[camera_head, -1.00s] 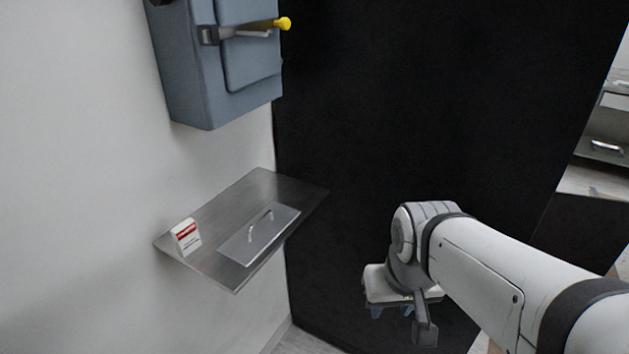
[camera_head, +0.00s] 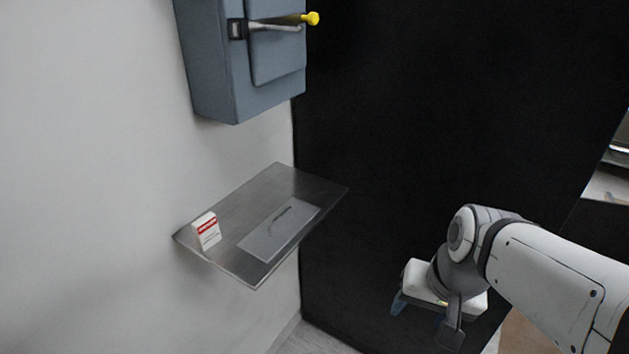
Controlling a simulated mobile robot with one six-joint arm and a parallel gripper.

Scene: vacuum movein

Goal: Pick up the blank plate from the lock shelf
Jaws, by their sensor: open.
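My gripper (camera_head: 420,312) is to the right of the shelf and lower in the picture, pointing down in front of the black panel. It is open and well apart from the plate. My own wrist hides part of its fingers.
A small white and red sign (camera_head: 208,232) stands at the shelf's left end. A blue-grey box (camera_head: 230,65) with a yellow-tipped lever (camera_head: 280,24) hangs on the wall above the shelf. A black panel (camera_head: 400,130) rises behind. The space between shelf and gripper looks clear.

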